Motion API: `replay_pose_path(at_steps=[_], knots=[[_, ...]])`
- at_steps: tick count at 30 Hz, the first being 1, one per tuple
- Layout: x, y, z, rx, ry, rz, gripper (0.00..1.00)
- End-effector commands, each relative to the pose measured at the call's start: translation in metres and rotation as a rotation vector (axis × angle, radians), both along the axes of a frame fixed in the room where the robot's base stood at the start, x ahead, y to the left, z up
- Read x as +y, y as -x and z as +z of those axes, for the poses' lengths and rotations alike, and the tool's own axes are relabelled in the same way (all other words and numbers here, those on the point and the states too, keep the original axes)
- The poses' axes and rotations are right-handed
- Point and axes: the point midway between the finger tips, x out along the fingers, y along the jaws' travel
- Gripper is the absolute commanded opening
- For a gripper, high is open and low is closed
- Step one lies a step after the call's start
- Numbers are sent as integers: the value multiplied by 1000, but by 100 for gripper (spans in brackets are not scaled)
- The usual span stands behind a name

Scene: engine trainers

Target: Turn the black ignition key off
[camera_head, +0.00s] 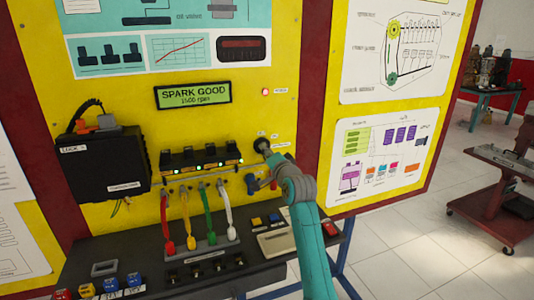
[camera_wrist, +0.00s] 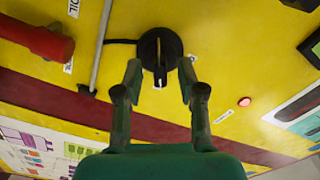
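The black ignition key (camera_wrist: 159,47) sits in a round black switch on the yellow panel, at the top middle of the wrist view. A pale mark shows on its lower end. In the head view the black switch (camera_head: 262,145) is partly hidden by my gripper. My gripper (camera_wrist: 160,64) is open, with one finger on each side of the key and visible gaps between. I cannot tell how deep the fingertips reach. In the head view my gripper (camera_head: 271,157) is close in front of the switch.
A display (camera_head: 193,95) reads "SPARK GOOD 1500 rpm". A small red lamp (camera_head: 265,91) glows above the switch. A red-handled part (camera_wrist: 37,38) and a grey rod (camera_wrist: 102,45) are left of the switch in the wrist view. Coloured leads (camera_head: 206,215) and a console stand left of my arm.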

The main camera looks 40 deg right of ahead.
Motion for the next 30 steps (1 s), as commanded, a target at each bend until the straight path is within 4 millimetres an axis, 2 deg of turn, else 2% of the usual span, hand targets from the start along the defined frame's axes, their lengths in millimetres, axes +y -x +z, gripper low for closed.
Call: replay_pose_path(at_steps=[4, 12, 14, 17, 30], knots=[[-2, -7, 0, 1, 0, 0, 40], [-2, -8, 0, 1, 0, -1, 40], [-2, -8, 0, 1, 0, -1, 27], [-2, -8, 0, 1, 0, -1, 2], [-3, -8, -1, 12, 37, -1, 0]])
